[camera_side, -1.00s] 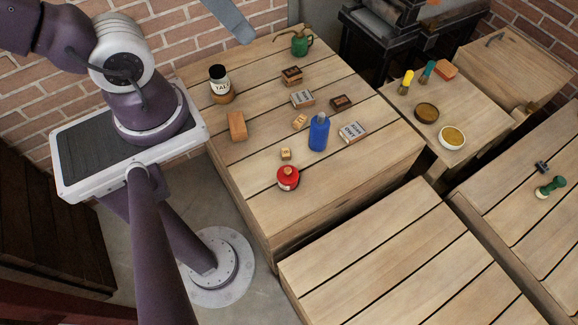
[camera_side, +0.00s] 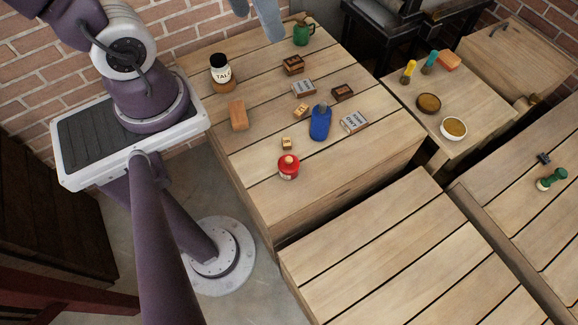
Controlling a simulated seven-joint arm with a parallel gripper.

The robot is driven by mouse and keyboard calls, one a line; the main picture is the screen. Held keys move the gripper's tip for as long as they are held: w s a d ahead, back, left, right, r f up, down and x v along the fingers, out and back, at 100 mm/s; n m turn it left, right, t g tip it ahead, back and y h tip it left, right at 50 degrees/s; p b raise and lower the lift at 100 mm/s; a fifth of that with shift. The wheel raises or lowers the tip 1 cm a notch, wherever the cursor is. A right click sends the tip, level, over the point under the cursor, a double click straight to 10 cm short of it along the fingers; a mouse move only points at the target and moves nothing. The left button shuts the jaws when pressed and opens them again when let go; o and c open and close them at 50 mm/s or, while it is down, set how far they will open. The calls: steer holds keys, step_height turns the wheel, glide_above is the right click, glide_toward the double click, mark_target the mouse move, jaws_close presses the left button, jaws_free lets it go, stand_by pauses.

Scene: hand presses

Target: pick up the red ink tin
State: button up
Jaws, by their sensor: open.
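The red ink tin (camera_side: 289,170), a small round tin with a tan top, stands on the main wooden table near its front left edge. A small wooden cube is just behind it and a blue bottle is to its right. My gripper (camera_side: 262,20) shows only in part at the top edge, as grey-blue finger pieces. It is open, with no object seen between the fingers. It is above the back of the table, well away from the tin. The rest of it is cut off by the frame.
The blue bottle (camera_side: 320,123), small cube (camera_side: 286,144), orange-brown block (camera_side: 238,115), TALC jar (camera_side: 221,73), green can (camera_side: 302,34) and several small boxes share the table. The table's front strip is clear. A side table (camera_side: 470,95) holds brushes and bowls.

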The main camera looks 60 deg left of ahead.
steer(key=w+f+n+g+h, duration=0.4)
steer(key=w+f+h, duration=0.1)
steer(key=w+f, duration=0.35)
steer(key=n+t+h, duration=0.4)
steer(key=n+h, duration=0.3)
steer(key=n, duration=0.8)
glide_above(295, 178)
steer(key=a, duration=0.3)
step_height(295, 178, down, 32)
steer(key=shift+s+d+f, duration=0.1)
steer(key=shift+s, duration=0.05)
steer(key=f, duration=0.7)
steer(key=shift+d, duration=0.25)
steer(key=shift+x, duration=1.25)
steer(key=shift+r, duration=0.1)
jaws_close()
